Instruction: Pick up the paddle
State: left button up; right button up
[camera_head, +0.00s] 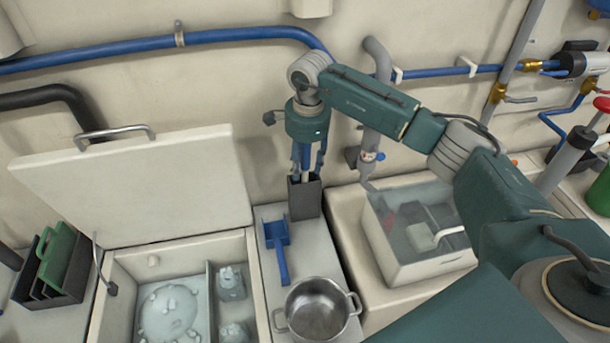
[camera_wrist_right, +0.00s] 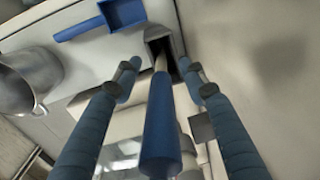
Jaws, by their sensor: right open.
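The paddle, as far as I can tell, is the upright stick with a blue grip (camera_wrist_right: 161,130) and pale shaft in the right wrist view. Its lower part is hidden in a dark grey square holder (camera_head: 305,198) on the light counter. In the head view a little of its blue grip (camera_head: 304,154) shows between my fingers. My right gripper (camera_head: 306,172) points down over the holder. Its fingers are open on either side of the paddle; in the right wrist view the gripper (camera_wrist_right: 160,68) shows gaps on both sides of the shaft. My left gripper is out of view.
A blue scoop (camera_head: 276,236) and a steel pot (camera_head: 318,308) stand near the holder. An open-lidded chest (camera_head: 255,290) is at left, a clear-topped white box (camera_head: 380,240) at right. A grey pipe (camera_head: 374,120) and blue hose run along the wall behind.

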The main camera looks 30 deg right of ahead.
jog(key=shift+f, duration=0.3)
grip_shut()
jog(key=shift+r, duration=0.1)
